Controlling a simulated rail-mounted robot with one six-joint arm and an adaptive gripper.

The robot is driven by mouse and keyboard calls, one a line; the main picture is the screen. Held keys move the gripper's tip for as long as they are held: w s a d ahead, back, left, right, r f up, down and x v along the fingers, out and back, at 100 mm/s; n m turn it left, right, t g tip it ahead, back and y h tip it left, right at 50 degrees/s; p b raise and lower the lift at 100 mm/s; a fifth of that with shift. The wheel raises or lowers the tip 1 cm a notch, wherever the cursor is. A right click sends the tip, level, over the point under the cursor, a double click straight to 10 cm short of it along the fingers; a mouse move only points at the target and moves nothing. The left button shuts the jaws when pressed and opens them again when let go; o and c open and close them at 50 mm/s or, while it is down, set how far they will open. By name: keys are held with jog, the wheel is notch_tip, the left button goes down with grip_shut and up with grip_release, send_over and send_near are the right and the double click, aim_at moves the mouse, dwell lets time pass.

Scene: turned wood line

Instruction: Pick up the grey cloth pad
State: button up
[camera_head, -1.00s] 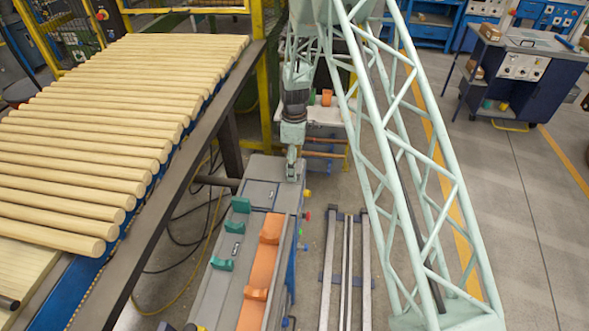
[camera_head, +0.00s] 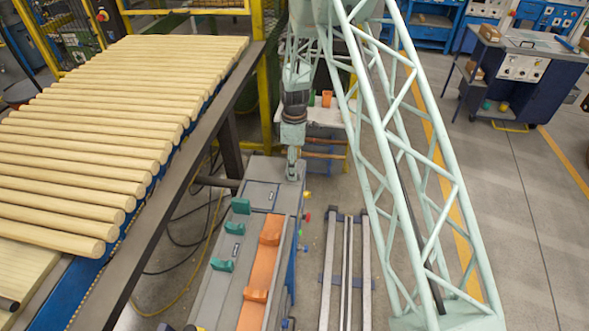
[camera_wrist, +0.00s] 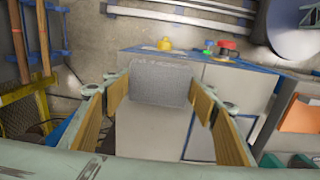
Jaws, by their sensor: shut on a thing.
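The grey cloth pad (camera_wrist: 160,84) is a small rounded grey rectangle in the wrist view. It sits between the tips of my gripper's two tan-padded fingers (camera_wrist: 160,98), which are shut on its left and right sides. Behind it is the pale grey top of a bench. In the head view, my gripper (camera_head: 292,171) points down at the far end of the grey bench (camera_head: 262,191). The pad is too small there to make out, and I cannot tell whether it touches the bench top.
Orange rests (camera_head: 270,229) and green rests (camera_head: 240,205) stand on the nearer part of the bench. A red button (camera_wrist: 228,45) and a yellow knob (camera_wrist: 164,44) are at its side. Wooden rods (camera_head: 100,130) fill the conveyor at left. Metal rails (camera_head: 346,265) lie on the floor at right.

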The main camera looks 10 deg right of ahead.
jog(key=shift+r, duration=0.15)
jog(key=shift+r, duration=1.6)
jog(key=s+r, duration=0.1)
jog(key=s, duration=1.5)
jog(key=shift+r, duration=0.25)
jog(key=shift+o, duration=1.4)
jog(key=shift+c, duration=0.9)
